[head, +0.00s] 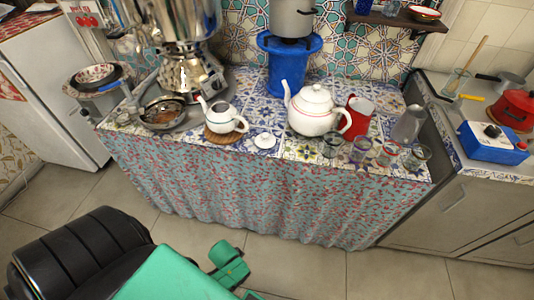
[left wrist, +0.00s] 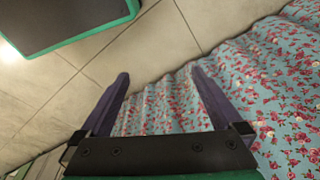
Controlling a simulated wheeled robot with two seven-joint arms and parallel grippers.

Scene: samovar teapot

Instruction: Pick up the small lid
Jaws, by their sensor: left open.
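The small white lid (head: 265,141) lies on the tiled counter, right of the small white teapot (head: 222,118). That teapot stands without a lid on a round brown mat (head: 222,137). A larger white teapot (head: 314,112) with its lid on stands to the right of the small lid. In the left wrist view my left gripper (left wrist: 159,78) is open, its two fingers apart and empty. It is low in front of the flowered curtain (left wrist: 285,75), apart from the lid, which that view does not show. My right gripper is not in view.
A samovar (head: 185,72) and a metal pan (head: 163,113) stand on the counter's left. A red mug (head: 357,117) and several glasses stand on the right. The flowered curtain (head: 270,195) hangs below the counter's front edge. A strip of counter around the lid is clear.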

